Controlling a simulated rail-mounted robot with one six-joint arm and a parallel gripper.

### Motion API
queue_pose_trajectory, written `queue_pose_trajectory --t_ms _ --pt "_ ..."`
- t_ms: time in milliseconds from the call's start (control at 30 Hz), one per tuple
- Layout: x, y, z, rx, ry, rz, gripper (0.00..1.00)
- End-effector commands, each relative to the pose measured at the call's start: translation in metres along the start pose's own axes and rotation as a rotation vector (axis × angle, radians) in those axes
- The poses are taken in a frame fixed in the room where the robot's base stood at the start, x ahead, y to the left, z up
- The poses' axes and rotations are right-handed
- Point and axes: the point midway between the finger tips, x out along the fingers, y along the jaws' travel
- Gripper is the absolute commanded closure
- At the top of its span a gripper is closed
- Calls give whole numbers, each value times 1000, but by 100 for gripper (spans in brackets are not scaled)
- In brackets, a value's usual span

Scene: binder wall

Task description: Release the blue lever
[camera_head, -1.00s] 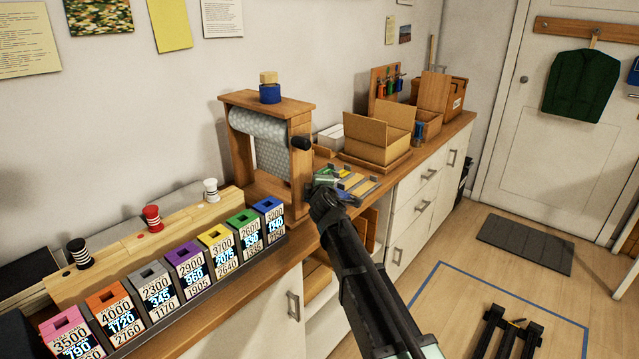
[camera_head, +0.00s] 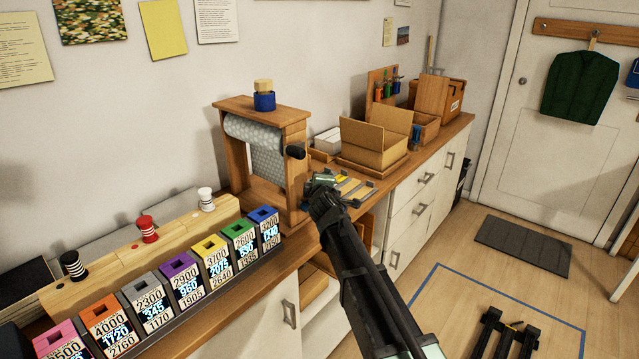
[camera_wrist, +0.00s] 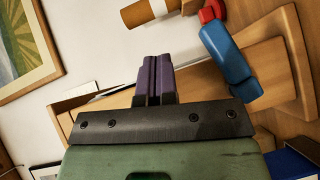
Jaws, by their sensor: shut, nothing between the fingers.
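In the wrist view, the blue lever (camera_wrist: 229,58) is a thick rounded bar lying at a slant over wooden parts, right of my fingers. A red piece (camera_wrist: 210,11) adjoins its upper end. My gripper (camera_wrist: 155,62) shows there as two dark purple fingers, shut together and empty, apart from the lever in the picture. In the head view, my gripper (camera_head: 322,182) is over the counter, at the right foot of the wooden roll stand (camera_head: 293,165). I cannot make out the lever for certain in the head view.
A row of coloured number boxes (camera_head: 187,279) stands left on the counter. An open cardboard box (camera_head: 376,145) stands behind my gripper. A cork-brown roll (camera_wrist: 150,11) shows at the top of the wrist view. The floor (camera_head: 440,250) is mostly open.

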Motion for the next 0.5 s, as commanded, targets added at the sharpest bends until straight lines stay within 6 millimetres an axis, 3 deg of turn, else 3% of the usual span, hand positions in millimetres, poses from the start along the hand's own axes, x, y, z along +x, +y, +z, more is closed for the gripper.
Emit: queue_pose_trajectory --t_ms 33,200,500 --pt "-9 23 -1 1 -2 0 100" --pt "-42 47 12 1 -1 1 100" --pt "-73 71 26 0 -1 0 100"
